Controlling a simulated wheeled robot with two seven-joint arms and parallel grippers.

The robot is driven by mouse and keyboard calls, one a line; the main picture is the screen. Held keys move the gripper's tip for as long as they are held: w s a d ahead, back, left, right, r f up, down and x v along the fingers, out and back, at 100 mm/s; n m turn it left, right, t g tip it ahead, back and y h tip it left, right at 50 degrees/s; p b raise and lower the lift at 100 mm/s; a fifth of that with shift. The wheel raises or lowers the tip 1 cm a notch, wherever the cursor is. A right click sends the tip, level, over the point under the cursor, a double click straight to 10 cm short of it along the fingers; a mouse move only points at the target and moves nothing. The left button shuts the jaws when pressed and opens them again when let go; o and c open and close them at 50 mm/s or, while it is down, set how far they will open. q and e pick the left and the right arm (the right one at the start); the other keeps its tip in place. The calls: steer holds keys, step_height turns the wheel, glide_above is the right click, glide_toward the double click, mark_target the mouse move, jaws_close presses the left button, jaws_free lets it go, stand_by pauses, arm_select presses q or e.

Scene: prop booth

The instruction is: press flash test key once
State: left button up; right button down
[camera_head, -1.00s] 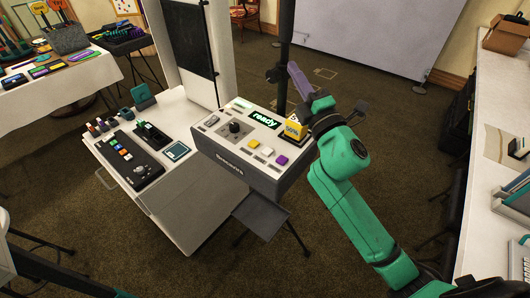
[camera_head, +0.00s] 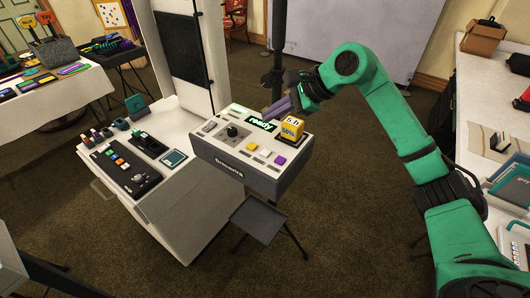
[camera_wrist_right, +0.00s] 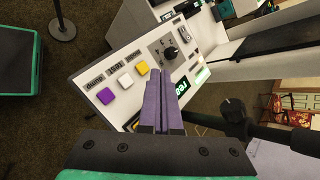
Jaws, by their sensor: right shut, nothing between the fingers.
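The grey-white console (camera_head: 215,137) has a lit "ready" display (camera_head: 261,124), a black knob (camera_head: 232,131) and a row of yellow (camera_head: 252,146), white (camera_head: 265,153) and purple (camera_head: 280,160) keys. The wrist view also shows the yellow (camera_wrist_right: 142,67), white (camera_wrist_right: 126,80) and purple (camera_wrist_right: 105,96) keys. In the wrist view the fingertips (camera_wrist_right: 160,72) lie just right of the yellow key; contact cannot be told. My left gripper is not in view.
A white cabinet (camera_head: 190,190) with small devices adjoins at left. A dark pole (camera_head: 278,40) rises behind. A small grey stand (camera_head: 258,218) is in front.

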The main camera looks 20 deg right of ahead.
mark_target(270, 153)
steer(key=shift+a+f, duration=0.1)
step_height(270, 153, down, 9)
steer(key=b, duration=0.6)
steer(key=shift+r+b, duration=0.2)
steer(key=shift+b, duration=0.2)
stand_by(1.3)
steer(key=shift+f+b, duration=0.4)
